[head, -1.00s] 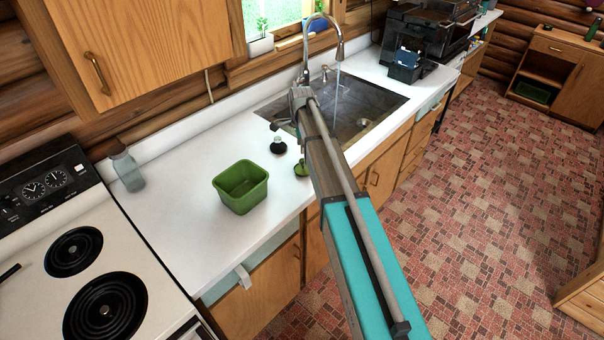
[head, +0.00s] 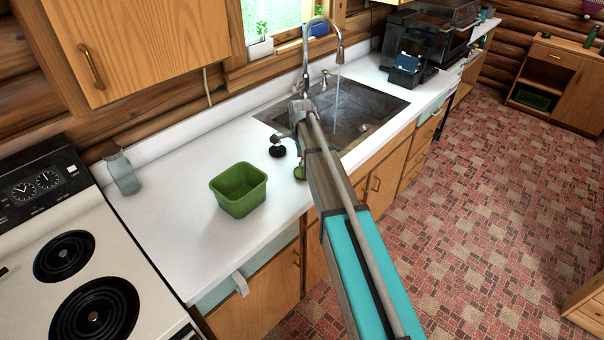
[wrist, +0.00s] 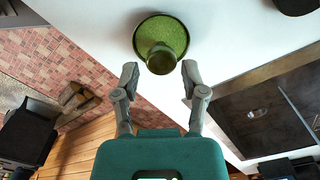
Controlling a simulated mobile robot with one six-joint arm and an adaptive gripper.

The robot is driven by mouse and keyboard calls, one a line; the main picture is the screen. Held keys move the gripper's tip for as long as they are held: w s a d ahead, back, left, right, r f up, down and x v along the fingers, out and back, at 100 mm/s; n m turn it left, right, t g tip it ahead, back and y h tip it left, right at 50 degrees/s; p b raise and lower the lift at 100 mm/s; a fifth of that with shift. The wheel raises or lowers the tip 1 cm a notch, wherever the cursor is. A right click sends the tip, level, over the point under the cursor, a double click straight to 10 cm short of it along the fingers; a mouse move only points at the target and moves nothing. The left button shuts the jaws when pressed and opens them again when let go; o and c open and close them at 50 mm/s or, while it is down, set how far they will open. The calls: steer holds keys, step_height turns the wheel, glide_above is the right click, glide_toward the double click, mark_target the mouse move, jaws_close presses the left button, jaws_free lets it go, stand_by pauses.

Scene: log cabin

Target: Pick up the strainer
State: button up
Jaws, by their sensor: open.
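A green round piece with a raised knob, which looks like the strainer (wrist: 176,29), lies on the white counter in the wrist view. In the head view the green piece (head: 299,173) sits close to the counter's front edge, partly hidden by my arm. My gripper (wrist: 160,74) is open and empty. Its two fingers point toward the green piece, whose knob shows centred just beyond the gap between the fingertips. Whether they touch it cannot be told. In the head view the fingers are mostly hidden by my arm.
A dark round piece (head: 277,151) lies just left of the green one. A green tub (head: 238,190) stands farther left. The sink (head: 365,112), with running water, is behind to the right. The stove (head: 75,260) is at far left.

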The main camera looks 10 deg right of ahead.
mark_target(303, 168)
steer(key=f+b, duration=0.3)
steer(key=shift+d+f+b, duration=0.3)
steer(key=shift+d, duration=0.05)
steer(key=shift+f+b, duration=0.8)
steer(key=shift+b, duration=0.05)
jaws_close()
